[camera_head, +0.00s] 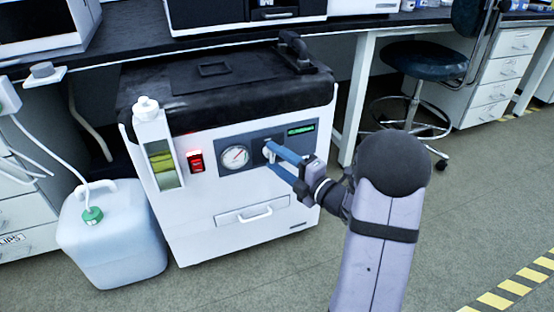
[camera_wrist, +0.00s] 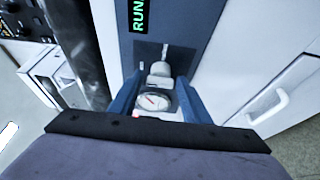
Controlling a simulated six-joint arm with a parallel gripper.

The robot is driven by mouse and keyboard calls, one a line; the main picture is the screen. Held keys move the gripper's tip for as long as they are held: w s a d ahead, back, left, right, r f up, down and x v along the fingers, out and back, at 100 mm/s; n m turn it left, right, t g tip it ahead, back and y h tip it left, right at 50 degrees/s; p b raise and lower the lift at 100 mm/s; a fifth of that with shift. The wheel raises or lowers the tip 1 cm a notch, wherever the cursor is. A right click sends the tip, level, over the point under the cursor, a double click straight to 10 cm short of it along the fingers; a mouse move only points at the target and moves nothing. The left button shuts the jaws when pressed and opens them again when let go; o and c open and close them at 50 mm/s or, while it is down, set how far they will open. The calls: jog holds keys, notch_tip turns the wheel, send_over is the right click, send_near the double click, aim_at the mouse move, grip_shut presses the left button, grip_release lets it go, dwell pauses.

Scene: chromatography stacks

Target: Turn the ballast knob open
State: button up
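The white pump unit (camera_head: 240,205) stands under the bench, with a dark blue panel holding a round gauge (camera_head: 235,157) and a pale knob (camera_head: 268,152). I take this knob to be the ballast knob; no label on it is readable. My gripper (camera_head: 279,158) is at the knob with its blue fingers pointing at the panel. In the wrist view the knob (camera_wrist: 160,69) lies between the tips of my open gripper (camera_wrist: 157,82), with a gap visible on both sides. The gauge shows below the knob there, between the fingers.
A lit red switch (camera_head: 196,161) and an oil-level window (camera_head: 162,164) are left of the gauge. A green-lit display (camera_head: 301,129) is above right of the knob. A white jug (camera_head: 110,240) stands on the floor at left, a stool (camera_head: 427,62) at back right.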

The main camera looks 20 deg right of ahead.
jog(key=c, duration=0.7)
jog(key=shift+f+m, duration=0.1)
jog(key=shift+m, duration=0.2)
jog(key=m, duration=0.1)
jog(key=m+t+b, duration=0.1)
jog(key=shift+f+m+t, duration=0.2)
jog(key=shift+m+t, duration=0.1)
jog(key=shift+m, duration=0.1)
jog(key=m+t+b, duration=0.1)
jog(key=m, duration=0.3)
jog(key=shift+a+h, duration=0.1)
jog(key=shift+h, duration=0.2)
jog(key=m+t+h, duration=0.1)
jog(key=m, duration=0.2)
jog(key=m+t+h, duration=0.1)
jog(key=m, duration=0.3)
jog(key=shift+a+f, duration=0.1)
jog(key=shift+a, duration=0.1)
jog(key=m+h, duration=0.2)
jog(key=m, duration=0.1)
jog(key=m+t+h, duration=0.1)
jog(key=m+h, duration=0.1)
jog(key=m, duration=0.2)
jog(key=shift+a+m, duration=0.1)
jog(key=shift+m, duration=0.5)
